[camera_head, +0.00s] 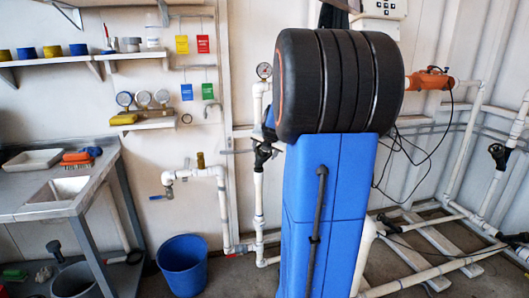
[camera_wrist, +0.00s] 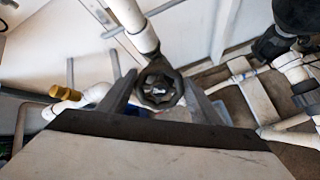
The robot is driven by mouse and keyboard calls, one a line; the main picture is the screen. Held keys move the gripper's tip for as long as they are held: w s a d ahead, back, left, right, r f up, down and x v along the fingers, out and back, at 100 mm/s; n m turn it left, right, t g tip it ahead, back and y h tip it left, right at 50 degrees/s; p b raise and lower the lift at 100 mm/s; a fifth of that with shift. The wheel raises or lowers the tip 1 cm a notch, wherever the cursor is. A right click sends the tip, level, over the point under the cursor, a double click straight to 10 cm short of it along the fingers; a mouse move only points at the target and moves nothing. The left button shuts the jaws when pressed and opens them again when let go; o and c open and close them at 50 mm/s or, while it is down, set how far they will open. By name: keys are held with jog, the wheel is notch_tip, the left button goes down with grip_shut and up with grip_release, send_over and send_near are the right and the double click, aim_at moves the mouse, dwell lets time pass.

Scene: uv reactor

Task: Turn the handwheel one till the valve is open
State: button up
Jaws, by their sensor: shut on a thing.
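A dark grey handwheel (camera_wrist: 160,99) with a lobed ring shape sits in the middle of the wrist view, at the lower end of a white pipe (camera_wrist: 130,18). My gripper (camera_wrist: 160,86) has one grey finger on each side of it and is shut on its rim. In the head view a black valve (camera_head: 263,152) on the upright white pipe left of centre appears to be the same one. My gripper is hidden in that view. I cannot tell from these frames how far the valve is open.
A pressure gauge (camera_head: 264,70) tops the same pipe. A brass fitting (camera_head: 200,160) sits on pipework to the left. A blue bucket (camera_head: 182,264) stands on the floor. A sink bench (camera_head: 60,192) is at left. Another dark valve (camera_head: 497,152) and floor pipes are at right.

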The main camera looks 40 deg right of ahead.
jog(key=o, duration=1)
jog(key=shift+a, duration=0.1)
jog(key=v, duration=1.7)
jog(key=shift+r, duration=0.2)
